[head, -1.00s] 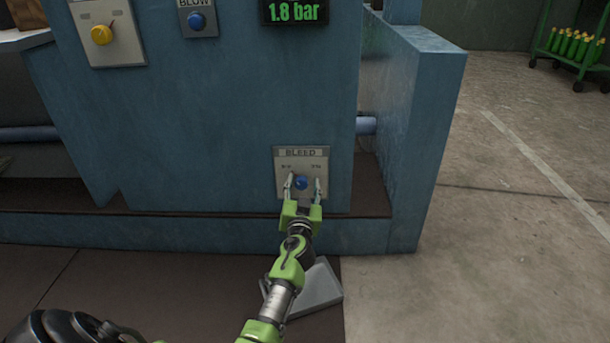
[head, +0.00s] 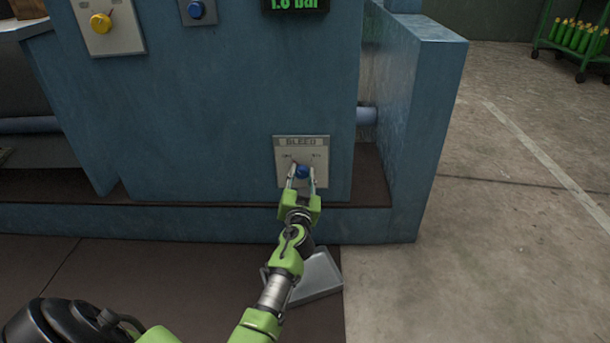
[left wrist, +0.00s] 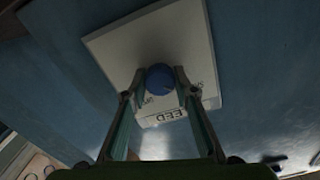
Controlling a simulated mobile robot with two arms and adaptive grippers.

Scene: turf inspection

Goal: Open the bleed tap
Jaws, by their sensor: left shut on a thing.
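The bleed tap is a blue round knob (head: 302,172) on a pale plate marked BLEED (head: 302,142), low on the blue machine front. My left gripper (head: 303,170) reaches it from below, with one finger on each side of the knob, and is shut on it. In the left wrist view the knob (left wrist: 159,79) sits between the two fingertips (left wrist: 156,80), and the plate (left wrist: 115,50) lies behind it. The small marks beside the knob are too small to read. My right gripper is not in view.
Higher on the machine are a yellow knob (head: 101,23), a blue button (head: 196,9) and a green pressure display (head: 295,5), partly cut off. A grey wedge-shaped object (head: 318,280) stands on the floor below the plate. Open floor (head: 500,240) lies to the right.

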